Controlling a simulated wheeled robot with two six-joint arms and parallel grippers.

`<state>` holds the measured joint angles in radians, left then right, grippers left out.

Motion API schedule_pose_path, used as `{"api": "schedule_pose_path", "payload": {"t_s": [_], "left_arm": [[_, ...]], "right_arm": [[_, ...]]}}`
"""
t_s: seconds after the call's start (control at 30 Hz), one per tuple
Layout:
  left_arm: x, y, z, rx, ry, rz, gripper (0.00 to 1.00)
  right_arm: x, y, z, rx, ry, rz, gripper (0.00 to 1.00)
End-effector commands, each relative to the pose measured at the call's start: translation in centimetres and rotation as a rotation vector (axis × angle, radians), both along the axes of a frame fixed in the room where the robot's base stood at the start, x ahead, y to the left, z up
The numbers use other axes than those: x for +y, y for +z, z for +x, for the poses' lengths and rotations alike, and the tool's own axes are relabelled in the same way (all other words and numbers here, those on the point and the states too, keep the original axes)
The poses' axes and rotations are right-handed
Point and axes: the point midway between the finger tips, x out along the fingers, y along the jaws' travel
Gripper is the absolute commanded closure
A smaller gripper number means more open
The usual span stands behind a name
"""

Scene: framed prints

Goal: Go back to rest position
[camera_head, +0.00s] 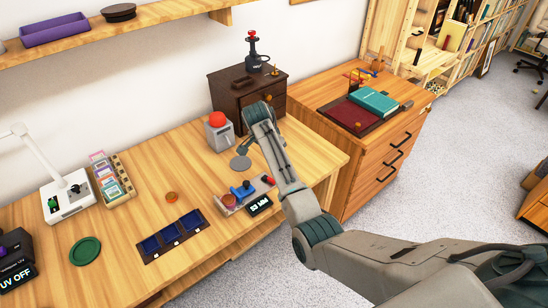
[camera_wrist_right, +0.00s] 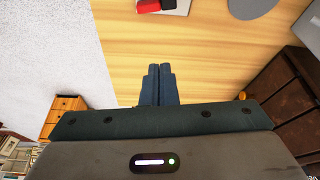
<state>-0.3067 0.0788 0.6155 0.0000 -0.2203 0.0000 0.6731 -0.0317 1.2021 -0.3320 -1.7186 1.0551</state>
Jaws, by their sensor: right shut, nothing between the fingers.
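My right arm reaches in from the lower right of the head view and bends over the wooden desk (camera_head: 205,165). In the right wrist view, the two dark fingers of my right gripper (camera_wrist_right: 160,72) are pressed together with nothing between them. They are above the bare desk top (camera_wrist_right: 190,50), beside the dark brown drawer chest (camera_wrist_right: 290,90). In the head view the fingertips are hard to make out. My left arm and gripper are not in view.
Near my right arm stand the chest (camera_head: 225,95), a grey box with a red dome (camera_head: 217,119), a grey disc (camera_head: 240,162) and a small control panel (camera_head: 229,201). Blue trays (camera_head: 171,235) lie further left. A drawer cabinet (camera_head: 375,165) stands right; open floor (camera_head: 450,180) lies beyond.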

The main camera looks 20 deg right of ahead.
Motion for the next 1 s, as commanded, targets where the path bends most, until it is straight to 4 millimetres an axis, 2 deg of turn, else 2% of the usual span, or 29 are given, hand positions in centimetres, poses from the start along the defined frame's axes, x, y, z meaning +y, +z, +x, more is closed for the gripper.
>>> {"api": "schedule_pose_path", "payload": {"t_s": [0.2, 0.43, 0.57, 0.67, 0.77, 0.9, 1.0], "left_arm": [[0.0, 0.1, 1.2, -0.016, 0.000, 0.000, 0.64], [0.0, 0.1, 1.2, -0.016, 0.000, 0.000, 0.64], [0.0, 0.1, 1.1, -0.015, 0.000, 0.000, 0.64], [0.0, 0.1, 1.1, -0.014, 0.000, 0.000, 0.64], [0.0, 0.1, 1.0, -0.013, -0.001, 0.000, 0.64], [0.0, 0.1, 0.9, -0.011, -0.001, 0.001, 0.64], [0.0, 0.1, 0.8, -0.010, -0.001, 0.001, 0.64]], "right_arm": [[0.0, 0.1, 0.0, 0.000, 0.000, 0.000, 1.00], [0.0, 0.1, 0.0, 0.000, 0.000, 0.000, 1.00], [-0.2, -1.0, -1.1, 0.006, 0.023, 0.002, 1.00], [-0.5, -3.0, -3.5, 0.017, 0.081, 0.003, 1.00], [-1.0, -5.5, -7.3, 0.029, 0.174, 0.003, 1.00], [-1.4, -8.2, -13.4, 0.044, 0.326, 0.000, 1.00], [-1.6, -9.3, -18.0, 0.054, 0.438, -0.008, 1.00]]}}
